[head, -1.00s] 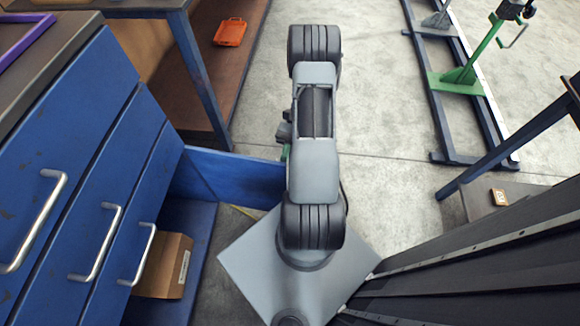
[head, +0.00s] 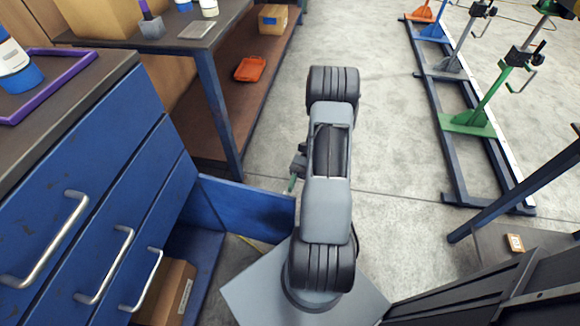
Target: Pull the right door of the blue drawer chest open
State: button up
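The blue drawer chest (head: 95,165) stands at the left, its drawer fronts with silver bar handles facing right. Below the drawers its lower compartment is uncovered, and a cardboard box (head: 172,292) shows inside. A blue door panel (head: 245,208) stands swung out from the far end of the chest, reaching toward my arm. My arm hides the panel's outer end. A small dark part of my gripper (head: 298,165), with a bit of green below it, shows at the arm's left edge, just beyond the panel. The fingers are mostly hidden; I cannot tell whether they touch the door.
A workbench (head: 205,80) with a lower shelf stands beyond the chest; an orange tray (head: 250,69) lies on that shelf. A rack with a green stand (head: 475,110) is at the right. A dark table leg (head: 510,190) is nearer right. Concrete floor between is clear.

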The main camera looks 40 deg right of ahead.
jog(key=w+d+p, duration=0.2)
jog(key=w+d, duration=0.2)
jog(key=w, duration=0.9)
jog(key=shift+d+r, duration=0.2)
jog(key=shift+d, duration=0.15)
dwell(0.5)
jog(key=shift+w+d+f+p, duration=0.1)
jog(key=shift+w+f+p, duration=0.15)
jog(key=shift+p, duration=0.7)
jog(key=shift+s, duration=0.1)
